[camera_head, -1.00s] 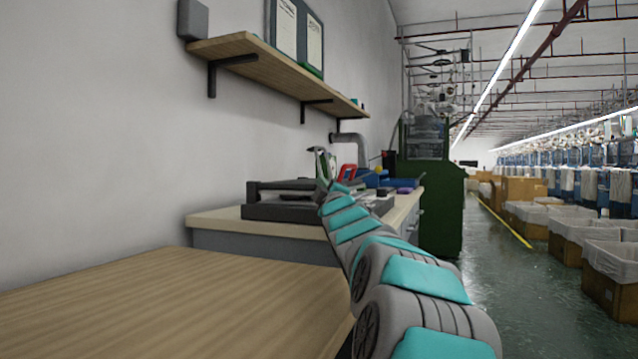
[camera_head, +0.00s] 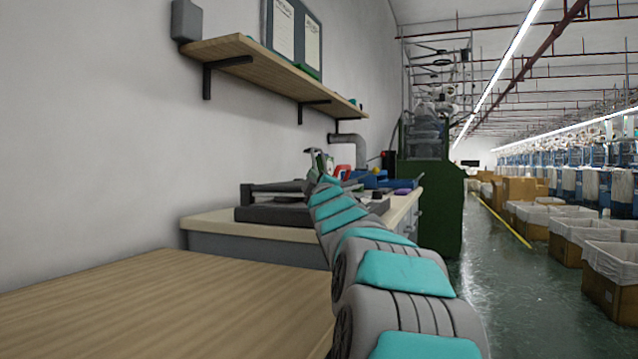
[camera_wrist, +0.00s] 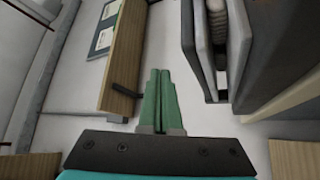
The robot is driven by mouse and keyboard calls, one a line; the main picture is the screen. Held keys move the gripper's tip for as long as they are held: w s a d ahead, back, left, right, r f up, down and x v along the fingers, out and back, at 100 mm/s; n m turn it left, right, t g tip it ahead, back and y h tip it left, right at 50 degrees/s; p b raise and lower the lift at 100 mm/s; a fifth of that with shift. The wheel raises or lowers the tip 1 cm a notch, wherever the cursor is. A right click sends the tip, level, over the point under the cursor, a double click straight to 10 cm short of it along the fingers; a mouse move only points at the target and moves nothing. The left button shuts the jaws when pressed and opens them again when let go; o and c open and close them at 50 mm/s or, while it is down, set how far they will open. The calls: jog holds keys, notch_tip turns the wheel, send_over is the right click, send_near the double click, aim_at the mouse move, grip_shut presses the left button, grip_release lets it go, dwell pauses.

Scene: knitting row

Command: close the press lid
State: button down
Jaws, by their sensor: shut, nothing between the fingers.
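The press (camera_head: 285,213) is a low, dark grey slab on the bench at the back. Its lid (camera_head: 272,190) is a flat dark panel above the base, with a narrow gap between them. In the wrist view the press shows turned on its side at right: the lid (camera_wrist: 194,45) and the dark base (camera_wrist: 270,55) stand apart, with a pale padded part between. My gripper's green fingers (camera_wrist: 160,72) are together and empty, beside the lid's outer side and apart from it in the picture. In the head view my arm hides the press's right part.
A wooden table (camera_head: 170,305) fills the near left. A wall shelf (camera_head: 270,72) hangs above the bench (camera_head: 215,222); it also shows in the wrist view (camera_wrist: 123,60). Blue trays (camera_head: 372,181) and a green machine (camera_head: 440,205) stand beyond.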

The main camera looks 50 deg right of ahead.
jog(key=s+a+f, duration=0.2)
jog(key=a+f, duration=0.2)
jog(key=a, duration=0.2)
jog(key=shift+s+a+f+b, duration=0.15)
jog(key=shift+s+f+b, duration=0.2)
jog(key=shift+f, duration=0.05)
